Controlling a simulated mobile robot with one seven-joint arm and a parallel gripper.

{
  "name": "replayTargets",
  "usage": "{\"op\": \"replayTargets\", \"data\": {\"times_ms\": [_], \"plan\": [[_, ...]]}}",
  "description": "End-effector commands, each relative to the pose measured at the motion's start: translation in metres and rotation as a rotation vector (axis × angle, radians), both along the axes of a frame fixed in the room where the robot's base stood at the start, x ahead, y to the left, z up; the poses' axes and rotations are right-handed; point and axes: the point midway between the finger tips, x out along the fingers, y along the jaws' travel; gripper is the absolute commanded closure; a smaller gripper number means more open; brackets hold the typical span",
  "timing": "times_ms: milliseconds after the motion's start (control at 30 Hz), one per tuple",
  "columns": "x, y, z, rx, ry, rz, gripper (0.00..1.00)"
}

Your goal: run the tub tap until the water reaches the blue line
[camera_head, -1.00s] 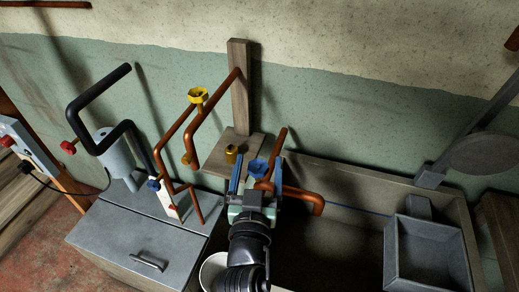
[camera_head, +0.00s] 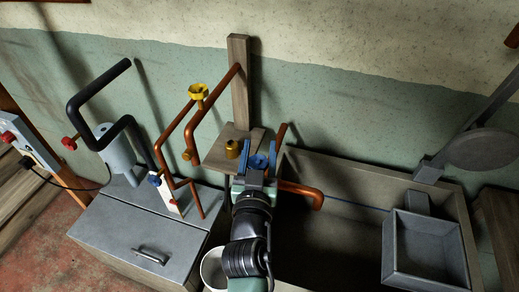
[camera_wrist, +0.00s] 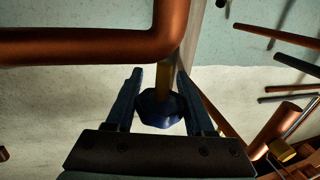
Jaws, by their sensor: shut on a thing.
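The copper spout (camera_head: 305,193) bends down over the tub (camera_head: 375,181). The thin blue line (camera_head: 350,208) runs along the tub's inner back wall. The tub's inside is dark, and I cannot tell any water or flow. My wrist hides part of the tap.
A yellow-handled valve (camera_head: 198,91) and copper pipes stand left of my gripper, with a small brass piece (camera_head: 232,149) on a wooden shelf. A grey square bin (camera_head: 428,253) is at the tub's right. A white bucket (camera_head: 212,270) sits beside my arm.

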Motion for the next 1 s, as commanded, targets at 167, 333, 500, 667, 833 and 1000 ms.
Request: {"op": "replayTargets", "data": {"times_ms": [167, 333, 500, 667, 833, 1000], "plan": [[-0.0002, 0.0, 0.0, 0.0, 0.0, 0.0, 1.0], [-0.0001, 0.0001, 0.0021, 0.0, 0.001, 0.006, 1.0], [-0.0002, 0.0001, 0.0051, 0.0, 0.004, 0.024, 1.0], [-0.0004, 0.0012, 0.0083, 0.0, 0.006, 0.057, 1.0], [-0.0004, 0.0011, 0.0098, 0.003, 0.006, 0.099, 1.0], [-0.0005, 0.0041, 0.0081, 0.001, 0.007, 0.15, 1.0]]}}
